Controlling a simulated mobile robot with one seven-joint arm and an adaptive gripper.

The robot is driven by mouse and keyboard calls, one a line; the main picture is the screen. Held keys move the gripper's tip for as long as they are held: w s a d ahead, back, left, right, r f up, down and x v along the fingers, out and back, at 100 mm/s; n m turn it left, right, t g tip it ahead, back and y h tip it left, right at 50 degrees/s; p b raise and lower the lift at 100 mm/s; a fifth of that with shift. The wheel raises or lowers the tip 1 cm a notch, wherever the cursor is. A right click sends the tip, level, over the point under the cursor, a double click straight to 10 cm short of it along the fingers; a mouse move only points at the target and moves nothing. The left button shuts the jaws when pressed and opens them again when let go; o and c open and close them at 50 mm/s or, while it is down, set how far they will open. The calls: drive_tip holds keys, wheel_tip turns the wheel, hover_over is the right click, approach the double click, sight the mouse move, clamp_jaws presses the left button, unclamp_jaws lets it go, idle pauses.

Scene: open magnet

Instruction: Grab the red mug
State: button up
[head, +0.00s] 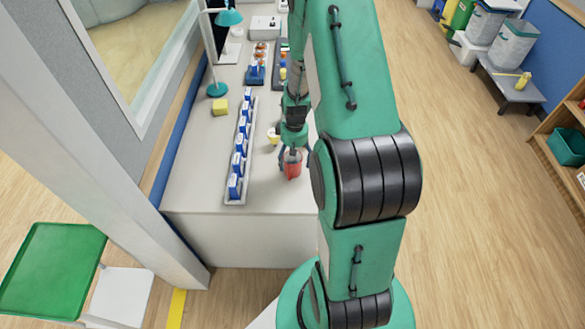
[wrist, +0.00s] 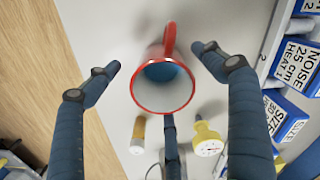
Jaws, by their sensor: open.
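The red mug (head: 292,170) stands near the front edge of the white counter, partly hidden by my gripper (head: 291,153) just above it. In the wrist view the mug (wrist: 151,98) shows its red rim, pale inside wall and blue bottom, with the red handle toward the top of the picture. My gripper (wrist: 158,62) is open, with dark blue fingers spread left and right of the mug and a third finger below it in the picture. No finger is clearly seen touching the mug.
A tray of blue-and-white boxes (head: 238,160) runs along the counter (head: 190,170) to the left. A yellow-capped item (wrist: 208,140) and an orange-brown item (wrist: 138,130) lie close to the mug.

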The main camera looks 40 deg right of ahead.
drive_tip(key=shift+f, duration=0.55)
drive_tip(key=c, duration=1.6)
drive_tip(key=shift+r, duration=0.25)
drive_tip(key=shift+s+a+r+p, duration=0.35)
drive_tip(key=shift+s+a+r, duration=0.4)
drive_tip(key=shift+s+a, duration=1.05)
drive_tip(key=shift+s+a+r+p, duration=0.3)
drive_tip(key=shift+s+a+r, duration=0.65)
drive_tip(key=shift+s, duration=1.6)
drive_tip(key=shift+s+a+r+p, duration=0.35)
drive_tip(key=shift+s+a+r, duration=0.25)
drive_tip(key=shift+s+a, duration=1.25)
drive_tip(key=shift+s+d, duration=0.3)
drive_tip(key=shift+s, duration=0.15)
